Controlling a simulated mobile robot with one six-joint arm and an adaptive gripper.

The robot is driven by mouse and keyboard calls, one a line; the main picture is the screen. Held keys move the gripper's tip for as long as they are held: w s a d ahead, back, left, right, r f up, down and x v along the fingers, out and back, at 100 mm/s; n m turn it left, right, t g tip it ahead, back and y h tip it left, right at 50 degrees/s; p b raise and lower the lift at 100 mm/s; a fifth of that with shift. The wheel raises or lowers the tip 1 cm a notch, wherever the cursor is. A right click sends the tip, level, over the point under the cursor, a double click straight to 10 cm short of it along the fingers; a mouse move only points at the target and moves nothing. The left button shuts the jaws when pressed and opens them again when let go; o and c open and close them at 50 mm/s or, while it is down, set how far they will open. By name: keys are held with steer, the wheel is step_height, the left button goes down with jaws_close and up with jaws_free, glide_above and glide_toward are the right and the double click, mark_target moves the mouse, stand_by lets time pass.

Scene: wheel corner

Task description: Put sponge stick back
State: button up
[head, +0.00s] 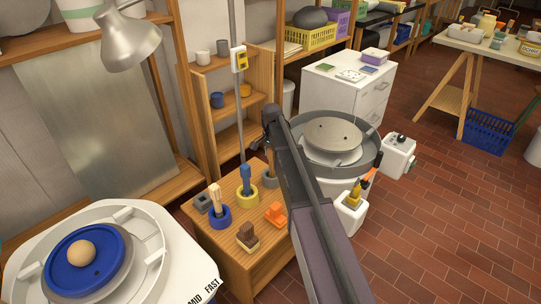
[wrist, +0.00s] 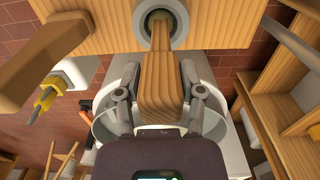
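In the wrist view a wooden stick (wrist: 160,92), which I take to be the sponge stick, points toward me between my fingers. Its far end stands in a round grey holder (wrist: 180,12) on the wooden cabinet top. My gripper (wrist: 160,78) has one finger on each side of the handle, and narrow gaps seem to show on both sides. In the head view the grey holder (head: 270,181) sits at the cabinet's back right, with my gripper (head: 273,130) above it, partly hidden by my arm.
A blue ring holder (head: 220,217) and a yellow ring holder (head: 247,195) with tools stand nearby. An orange piece (head: 275,214) and a brown block (head: 246,237) lie in front. A pottery wheel (head: 335,140) is close on the right; another wheel (head: 125,235) is at lower left.

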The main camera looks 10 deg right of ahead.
steer(key=shift+o, duration=0.9)
steer(key=shift+r, duration=0.1)
step_height(320, 180, up, 14)
steer(key=p, duration=1.4)
steer(key=shift+w, duration=0.1)
steer(key=s+n, duration=1)
steer(key=s, duration=1.9)
steer(key=shift+a+n, duration=0.2)
steer(key=shift+n, duration=0.2)
steer(key=shift+s, duration=0.1)
